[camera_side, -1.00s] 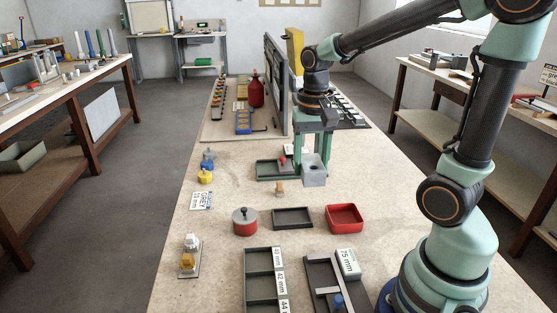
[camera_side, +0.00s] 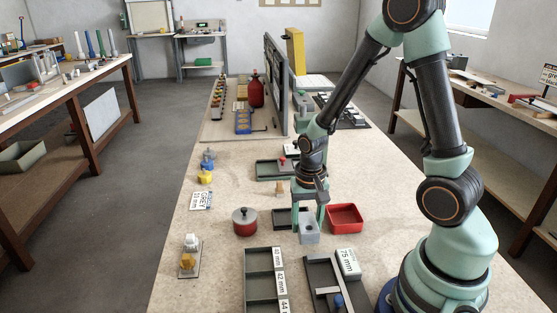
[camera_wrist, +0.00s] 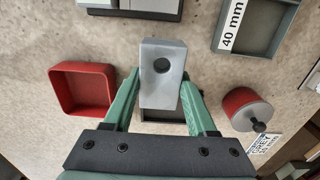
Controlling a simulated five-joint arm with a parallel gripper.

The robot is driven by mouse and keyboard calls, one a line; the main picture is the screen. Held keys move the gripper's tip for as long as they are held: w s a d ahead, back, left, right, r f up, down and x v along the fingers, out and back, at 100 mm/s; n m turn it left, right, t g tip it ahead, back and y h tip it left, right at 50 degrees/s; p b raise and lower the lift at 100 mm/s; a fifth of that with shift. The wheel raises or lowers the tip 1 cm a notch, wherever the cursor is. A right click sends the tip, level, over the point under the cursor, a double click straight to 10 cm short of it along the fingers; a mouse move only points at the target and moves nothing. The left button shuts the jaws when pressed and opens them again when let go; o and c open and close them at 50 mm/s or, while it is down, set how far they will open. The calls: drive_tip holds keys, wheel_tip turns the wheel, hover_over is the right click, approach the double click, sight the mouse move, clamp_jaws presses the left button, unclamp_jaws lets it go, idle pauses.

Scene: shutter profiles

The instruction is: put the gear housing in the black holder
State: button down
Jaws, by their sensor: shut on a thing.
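The gear housing (camera_side: 309,233) is a light grey block with a round hole; it also shows in the wrist view (camera_wrist: 161,85). My gripper (camera_side: 309,216) is shut on it, a green finger on each side, and holds it pointing down. The black holder (camera_side: 280,218) appears to be the small shallow black tray between a red-and-grey pot and a red tray. My gripper and the housing hide its right part in the side view. In the wrist view, the housing covers much of the holder (camera_wrist: 150,115). The housing's exact height above it is unclear.
The red tray (camera_side: 344,218) is close on the right, and the lidded red pot (camera_side: 245,222) on the left. A compartment tray (camera_side: 258,275) and the 75 mm tray (camera_side: 322,275) lie in front. A green-edged tray (camera_side: 268,170) lies behind.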

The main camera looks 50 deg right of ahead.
drive_tip(key=shift+f, duration=1.2)
drive_tip(key=shift+f, duration=0.15)
drive_tip(key=shift+c, duration=1)
unclamp_jaws()
wheel_tip(320, 180, up, 12)
drive_tip(key=shift+r, duration=0.15)
wheel_tip(320, 180, up, 12)
drive_tip(key=n+t, duration=0.5)
drive_tip(key=n, duration=0.3)
hover_over(306, 221)
drive_tip(key=s+a, duration=0.2)
drive_tip(key=a, duration=0.3)
drive_tip(key=shift+w, duration=0.15)
drive_tip(key=shift+o, duration=0.4)
drive_tip(key=shift+s+a+r+n+t, duration=0.2)
drive_tip(key=shift+a+r+n+t, duration=0.1)
drive_tip(key=shift+n, duration=0.2)
